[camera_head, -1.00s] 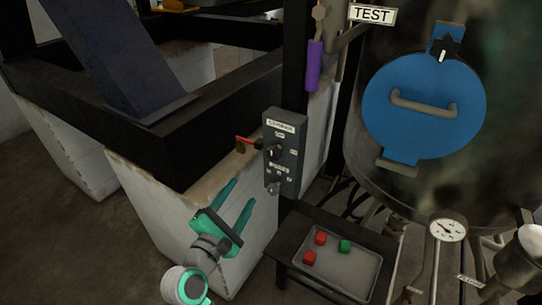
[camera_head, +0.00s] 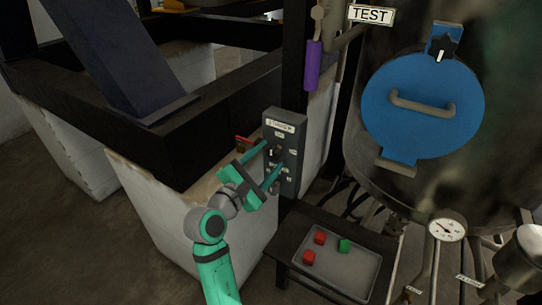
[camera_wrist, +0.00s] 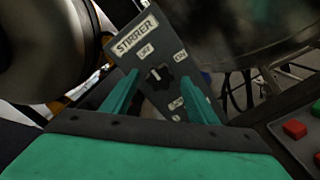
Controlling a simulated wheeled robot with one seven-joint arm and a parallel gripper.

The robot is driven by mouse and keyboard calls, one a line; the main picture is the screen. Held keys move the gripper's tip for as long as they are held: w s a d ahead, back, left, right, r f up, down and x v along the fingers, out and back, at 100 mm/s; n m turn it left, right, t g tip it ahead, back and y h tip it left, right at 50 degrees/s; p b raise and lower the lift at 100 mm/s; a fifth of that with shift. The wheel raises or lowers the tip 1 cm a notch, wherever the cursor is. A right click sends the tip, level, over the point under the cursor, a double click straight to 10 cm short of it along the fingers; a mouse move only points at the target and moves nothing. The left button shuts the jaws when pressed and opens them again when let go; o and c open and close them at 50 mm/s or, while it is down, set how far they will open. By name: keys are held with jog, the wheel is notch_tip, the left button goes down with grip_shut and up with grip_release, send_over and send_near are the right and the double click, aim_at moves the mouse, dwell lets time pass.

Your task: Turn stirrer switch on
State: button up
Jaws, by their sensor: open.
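The grey stirrer switch box (camera_head: 296,131) is fixed by the black post in the middle of the head view. In the wrist view the box (camera_wrist: 141,61) carries a STIRRER label at its top, with OFF and ON tags below it. A dark rotary knob (camera_wrist: 159,77) with a pale mark sits between these tags; the mark points up toward OFF. My gripper (camera_head: 273,165) is in front of the box, fingers pointing at it. In the wrist view the open fingers (camera_wrist: 162,92) stand either side of the knob, apart from it. Fingertip contact cannot be told.
A small table with a grey tray (camera_head: 340,274) holding red and green blocks stands below right. The vessel with a blue round hatch (camera_head: 425,115) is at right, with a gauge (camera_head: 447,229) below. A black beam frame on a white wall lies left.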

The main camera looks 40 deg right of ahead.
jog(key=shift+x, duration=0.95)
jog(key=shift+w, duration=0.1)
jog(key=c, duration=1.1)
jog(key=shift+o, duration=0.2)
